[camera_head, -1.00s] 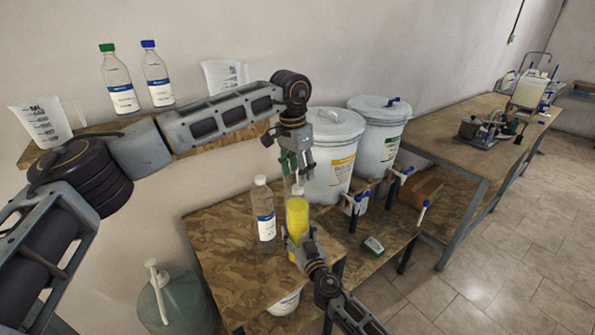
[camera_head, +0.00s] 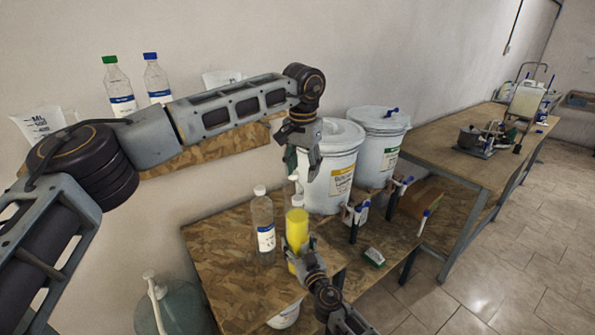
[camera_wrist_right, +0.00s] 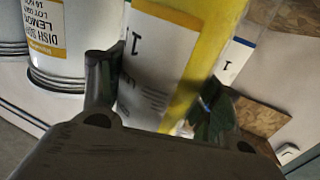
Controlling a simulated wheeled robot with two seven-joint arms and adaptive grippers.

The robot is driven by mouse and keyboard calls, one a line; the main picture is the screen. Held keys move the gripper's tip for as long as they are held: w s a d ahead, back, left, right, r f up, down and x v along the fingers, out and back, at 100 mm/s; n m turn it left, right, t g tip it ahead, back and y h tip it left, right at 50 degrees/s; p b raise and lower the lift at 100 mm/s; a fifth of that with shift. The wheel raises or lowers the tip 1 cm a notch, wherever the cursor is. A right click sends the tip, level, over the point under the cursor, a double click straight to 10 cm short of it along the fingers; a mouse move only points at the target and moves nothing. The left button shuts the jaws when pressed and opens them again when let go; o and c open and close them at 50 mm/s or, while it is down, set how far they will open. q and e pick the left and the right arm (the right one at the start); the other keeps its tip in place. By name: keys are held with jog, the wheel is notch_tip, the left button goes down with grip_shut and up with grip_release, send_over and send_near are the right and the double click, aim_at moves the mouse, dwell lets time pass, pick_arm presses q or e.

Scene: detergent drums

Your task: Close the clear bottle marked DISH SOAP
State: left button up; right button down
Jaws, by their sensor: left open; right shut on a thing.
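A clear bottle of yellow liquid (camera_head: 297,232) with a white cap (camera_head: 298,201) stands upright near the bench's edge. My right gripper (camera_head: 299,252) is shut around its lower part; the right wrist view shows the yellow bottle (camera_wrist_right: 212,60) and its white label between the fingers. My left gripper (camera_head: 304,172) is open, above and slightly behind the cap, apart from it. A clear bottle with a white cap (camera_head: 263,228) stands to the left. Another white-capped bottle (camera_head: 293,187) is partly hidden behind the yellow one. The bottle labels are too small to read.
Two lidded white drums (camera_head: 333,170) (camera_head: 378,145) stand behind; the nearer one, in the wrist view (camera_wrist_right: 52,45), reads DISH SOAP. A shelf (camera_head: 205,148) holds bottles and jugs. The wooden bench (camera_head: 225,270) is clear at front left. A green-and-white item (camera_head: 374,257) lies at right.

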pick_arm(q)
jog(key=n, duration=0.5)
jog(key=shift+a+f, duration=0.1)
jog(key=shift+f, duration=0.1)
jog(key=n, duration=0.3)
jog(key=shift+a+f+n+g, duration=0.2)
jog(key=shift+n+g, duration=0.1)
jog(key=shift+n, duration=0.1)
jog(key=n, duration=0.4)
jog(key=shift+a+n, duration=0.15)
jog(key=shift+n, duration=0.25)
jog(key=n, duration=0.4)
jog(key=shift+a, duration=0.1)
jog(key=n, duration=0.4)
jog(key=shift+n+g, duration=0.3)
jog(key=n, duration=0.4)
jog(key=shift+s+n, duration=0.2)
jog(key=shift+n, duration=0.1)
jog(key=n, duration=0.4)
jog(key=shift+a, duration=0.1)
jog(key=n, duration=0.4)
jog(key=shift+n, duration=0.3)
